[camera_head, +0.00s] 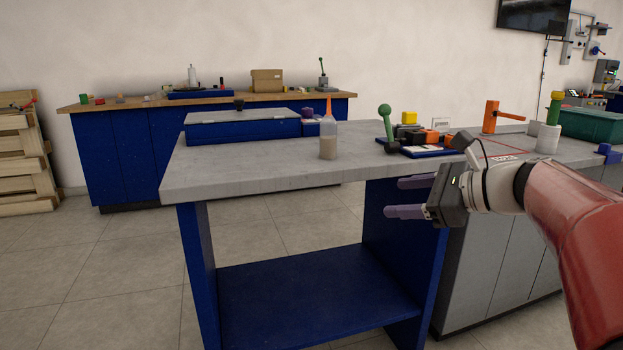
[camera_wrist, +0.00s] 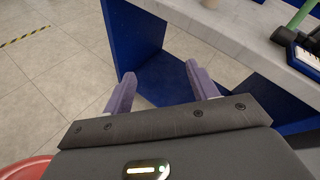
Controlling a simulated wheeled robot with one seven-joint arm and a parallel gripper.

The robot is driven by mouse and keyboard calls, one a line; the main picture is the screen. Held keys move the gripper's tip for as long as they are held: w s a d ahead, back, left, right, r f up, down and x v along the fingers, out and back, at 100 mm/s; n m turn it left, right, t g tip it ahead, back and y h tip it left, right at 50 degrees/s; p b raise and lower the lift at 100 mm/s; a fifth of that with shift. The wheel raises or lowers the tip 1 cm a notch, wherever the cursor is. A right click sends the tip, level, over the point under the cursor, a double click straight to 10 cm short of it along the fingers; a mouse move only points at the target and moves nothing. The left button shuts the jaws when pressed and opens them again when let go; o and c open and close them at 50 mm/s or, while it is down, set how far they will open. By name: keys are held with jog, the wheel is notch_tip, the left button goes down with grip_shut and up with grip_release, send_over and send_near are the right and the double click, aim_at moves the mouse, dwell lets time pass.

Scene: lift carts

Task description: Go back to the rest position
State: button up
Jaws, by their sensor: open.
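My gripper (camera_head: 401,197) is at the right of the head view, in front of the near edge of the grey-topped workbench (camera_head: 240,178) and a little below its top. Its two purple fingers are apart with nothing between them. The wrist view also shows the open gripper (camera_wrist: 162,84), with the bench's blue side panel and the tiled floor beyond it. My red arm reaches in from the lower right of the head view.
On the bench stand a clear bottle with an orange tip (camera_head: 328,138), a green-knobbed lever (camera_head: 386,122), an orange post (camera_head: 490,117) and a green bin (camera_head: 590,124). A blue lower shelf (camera_head: 300,300) is empty. Tiled floor (camera_head: 100,270) at left is clear.

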jog(key=s+a+f+n+g+h, duration=0.2)
jog(key=s+f+n+h, duration=0.2)
jog(key=s+f+n, duration=0.3)
jog(key=s+a+f+n+g+h+p, duration=0.1)
jog(key=s+f+n+h, duration=0.3)
jog(key=s+f+n, duration=0.4)
jog(key=s+a+n+g, duration=0.1)
jog(key=s, duration=0.4)
jog(key=shift+s+f, duration=0.15)
jog(key=shift+s, duration=0.05)
jog(key=s+d+f+n+h, duration=0.1)
jog(key=s+f+n+h, duration=0.1)
jog(key=n, duration=0.1)
jog(key=s+d+f+n, duration=0.1)
jog(key=s+n, duration=0.1)
jog(key=shift+d+f+t+h, duration=0.25)
jog(key=shift+d+t+h, duration=0.05)
jog(key=shift+d+h, duration=0.1)
jog(key=shift+c, duration=0.2)
